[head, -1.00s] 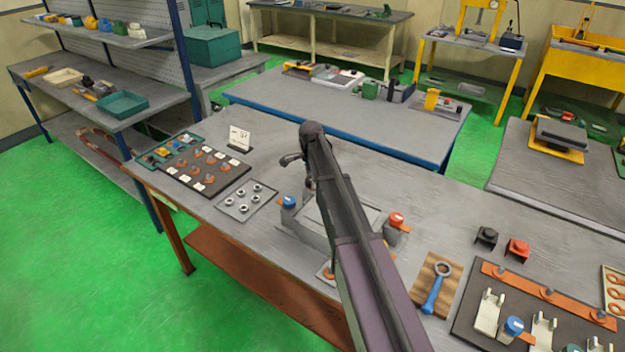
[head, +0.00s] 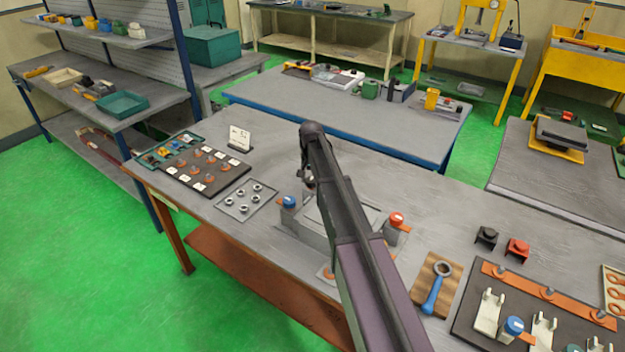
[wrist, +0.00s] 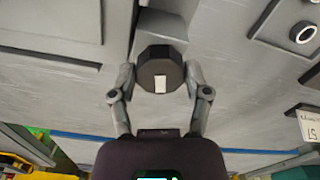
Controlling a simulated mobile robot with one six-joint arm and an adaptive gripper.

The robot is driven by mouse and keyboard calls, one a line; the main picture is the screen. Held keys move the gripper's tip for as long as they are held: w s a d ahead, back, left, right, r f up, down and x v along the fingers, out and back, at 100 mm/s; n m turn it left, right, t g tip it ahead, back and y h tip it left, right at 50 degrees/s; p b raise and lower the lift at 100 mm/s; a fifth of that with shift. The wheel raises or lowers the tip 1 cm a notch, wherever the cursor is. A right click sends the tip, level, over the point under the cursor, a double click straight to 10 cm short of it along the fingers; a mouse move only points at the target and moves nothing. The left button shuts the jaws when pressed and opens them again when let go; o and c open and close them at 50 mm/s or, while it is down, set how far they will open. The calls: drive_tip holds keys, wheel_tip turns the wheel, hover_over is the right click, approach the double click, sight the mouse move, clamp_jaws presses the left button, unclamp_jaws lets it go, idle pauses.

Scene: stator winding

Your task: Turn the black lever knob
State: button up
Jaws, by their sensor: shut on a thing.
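The black lever knob (wrist: 151,71) is a dark faceted knob with a white mark on its face, in the middle of the wrist view. The mark sits at the knob's lower edge in that picture. My gripper (wrist: 160,78) has one finger against each side of the knob and is shut on it. In the head view my gripper (head: 307,180) is small, low over the workbench behind the grey fixture (head: 305,230). My arm covers part of the fixture there, and I cannot make out the knob in that view.
On the fixture are a blue cap (head: 289,201) at left and a red cap (head: 397,219) at right. A plate of metal rings (head: 232,210) and a white card (head: 240,139) are to the left. A blue wrench (head: 434,290) lies right. Bare bench lies behind the fixture.

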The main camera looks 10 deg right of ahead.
drive_tip(key=n, duration=0.7)
drive_tip(key=shift+s, duration=0.1)
drive_tip(key=n, duration=0.6)
drive_tip(key=shift+n, duration=0.4)
drive_tip(key=o, duration=1.1)
